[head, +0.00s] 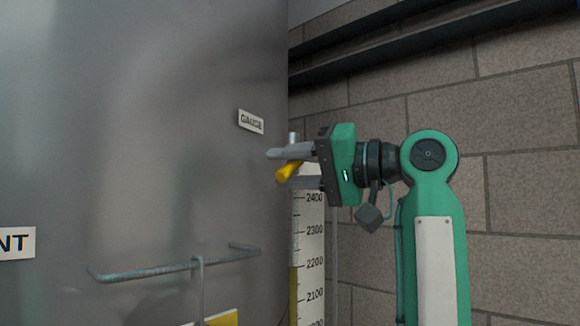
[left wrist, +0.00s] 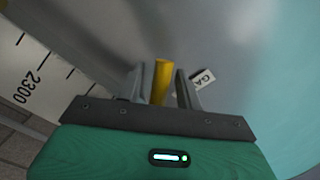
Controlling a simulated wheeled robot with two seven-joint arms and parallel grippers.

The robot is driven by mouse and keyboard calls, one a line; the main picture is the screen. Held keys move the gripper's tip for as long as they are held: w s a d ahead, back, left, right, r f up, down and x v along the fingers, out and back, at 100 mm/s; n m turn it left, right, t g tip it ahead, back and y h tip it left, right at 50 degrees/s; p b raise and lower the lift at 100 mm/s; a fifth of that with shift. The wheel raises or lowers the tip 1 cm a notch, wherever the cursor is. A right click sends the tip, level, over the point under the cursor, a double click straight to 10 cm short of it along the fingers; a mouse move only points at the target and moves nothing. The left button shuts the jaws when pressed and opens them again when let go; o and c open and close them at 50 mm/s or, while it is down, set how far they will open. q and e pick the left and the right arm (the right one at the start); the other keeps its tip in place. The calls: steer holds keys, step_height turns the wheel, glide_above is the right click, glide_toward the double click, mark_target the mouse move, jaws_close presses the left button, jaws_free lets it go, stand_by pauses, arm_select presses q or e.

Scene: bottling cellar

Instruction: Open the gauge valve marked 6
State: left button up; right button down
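The yellow valve lever (head: 289,171) sits by the top of the level gauge beside the steel tank. My left gripper (head: 284,168) has one finger above the lever and one below it. In the left wrist view the lever (left wrist: 161,82) stands between the two fingers (left wrist: 162,88), close to the left finger, with a narrow gap on the right. The gripper looks open around it. The valve body is mostly hidden behind the fingers. I see no number 6. A "GAUGE" plate (head: 251,121) is on the tank. My right gripper is not in view.
The gauge scale (head: 308,240) runs down below the lever, with marks from 2400 downward. A metal rail (head: 165,268) sticks out from the tank (head: 130,120) at lower left. A block wall (head: 520,130) with dark pipes (head: 400,45) stands behind my arm.

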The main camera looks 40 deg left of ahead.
arm_select(q)
jaws_close()
steer(key=shift+w+f+n+h+b, duration=0.3)
steer(key=shift+f+n+b, duration=0.1)
steer(key=shift+n, duration=0.4)
steer(key=shift+w+d+f+n+t+h, duration=0.1)
steer(key=shift+w+f+n+t+h, duration=0.25)
steer(key=shift+n, duration=0.5)
steer(key=shift+w+d+f+n+t+h, duration=0.15)
steer(key=shift+w+n, duration=0.3)
steer(key=shift+n, duration=0.4)
steer(key=shift+a, duration=0.1)
steer(key=shift+o, duration=0.9)
jaws_free()
steer(key=shift+s, duration=0.15)
